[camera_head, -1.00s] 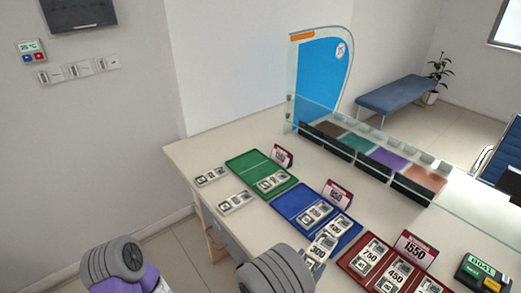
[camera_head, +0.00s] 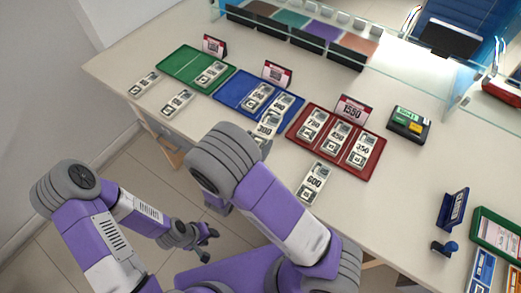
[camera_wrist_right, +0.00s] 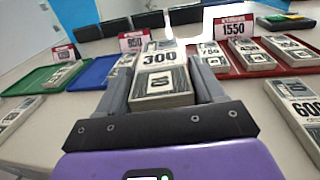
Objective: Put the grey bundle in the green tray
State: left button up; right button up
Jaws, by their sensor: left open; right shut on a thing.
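The grey bundle (camera_head: 268,123), marked 300, is in my right gripper (camera_wrist_right: 160,78). The right wrist view shows the bundle (camera_wrist_right: 160,88) between both fingers. In the head view it is at the front edge of the blue tray, and my right forearm hides most of the gripper. I cannot tell how high it is above the counter. The green tray (camera_head: 180,62) lies at the far left of the counter with one bundle (camera_head: 212,73) in its right compartment; its left compartment is empty. My left gripper (camera_head: 207,247) is open and empty, low in front of the counter.
The blue tray (camera_head: 228,97) holds bundles. The red tray (camera_head: 300,138) holds three. Two bundles (camera_head: 177,102) lie on the counter before the green tray; a 600 bundle (camera_head: 314,184) lies before the red one. Price signs (camera_head: 278,73) and a glass screen stand behind.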

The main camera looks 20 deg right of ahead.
jog(key=shift+s+a+r+m+g+h, duration=0.3)
jog(key=shift+s+a+m+g+h, duration=0.1)
jog(key=shift+a+g, duration=0.1)
jog(key=shift+s+a+r+m+g+h, duration=0.3)
jog(key=shift+s+a+g, duration=0.1)
jog(key=shift+a, duration=0.1)
jog(key=shift+w+f, duration=0.1)
notch_tip(320, 180, down, 5)
jog(key=shift+r+b, duration=0.15)
jog(key=shift+b, duration=0.75)
jog(key=shift+f+b, duration=0.7)
jog(key=shift+f, duration=1.7)
jog(key=shift+f, duration=0.3)
jog(key=o, duration=1.1)
jog(key=shift+c, duration=0.2)
